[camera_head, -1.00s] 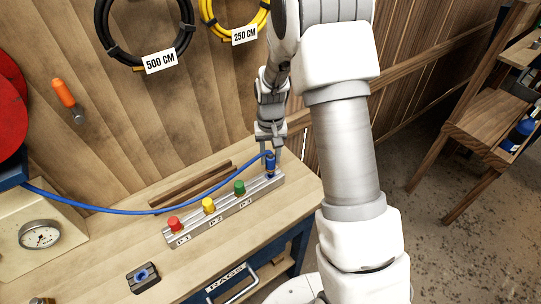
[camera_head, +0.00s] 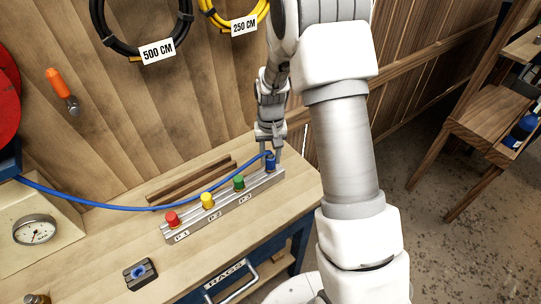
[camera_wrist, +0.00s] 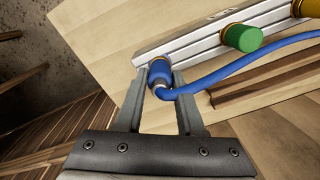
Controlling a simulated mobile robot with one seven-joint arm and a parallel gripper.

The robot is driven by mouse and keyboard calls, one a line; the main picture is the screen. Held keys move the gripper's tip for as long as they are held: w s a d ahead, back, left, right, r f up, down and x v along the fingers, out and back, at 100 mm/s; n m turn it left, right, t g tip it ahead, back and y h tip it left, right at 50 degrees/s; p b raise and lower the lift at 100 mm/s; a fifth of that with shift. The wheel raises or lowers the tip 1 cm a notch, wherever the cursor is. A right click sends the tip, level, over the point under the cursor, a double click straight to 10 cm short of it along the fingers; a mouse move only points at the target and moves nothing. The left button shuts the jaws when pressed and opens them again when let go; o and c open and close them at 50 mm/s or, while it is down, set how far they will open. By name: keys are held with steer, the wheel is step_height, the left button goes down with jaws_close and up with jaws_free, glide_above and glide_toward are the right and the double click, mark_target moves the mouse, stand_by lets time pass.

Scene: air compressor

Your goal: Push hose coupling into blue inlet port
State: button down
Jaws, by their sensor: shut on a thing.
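A blue hose (camera_head: 120,207) runs from the left to the right end of the grey manifold bar (camera_head: 225,207). Its coupling (camera_wrist: 161,88) is between the fingers of my gripper (camera_head: 270,153), which is shut on it. In the wrist view my gripper (camera_wrist: 161,80) has one finger on each side of the coupling. The blue inlet port (camera_wrist: 159,70) is at the bar's end, directly in line with the coupling and appearing to meet it. The fingers and the hose bend hide part of the joint, so I cannot tell how deep the coupling sits.
Green (camera_head: 239,182), yellow (camera_head: 207,199) and red (camera_head: 172,218) ports stand along the bar. Dark wooden strips (camera_head: 190,182) lie behind it. A black block with a blue ring (camera_head: 140,273) lies at the front left. A pressure gauge (camera_head: 34,230) is at the left.

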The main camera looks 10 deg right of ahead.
steer(key=shift+f, duration=0.25)
steer(key=shift+c, duration=2.2)
jaws_free()
steer(key=shift+o, duration=1.2)
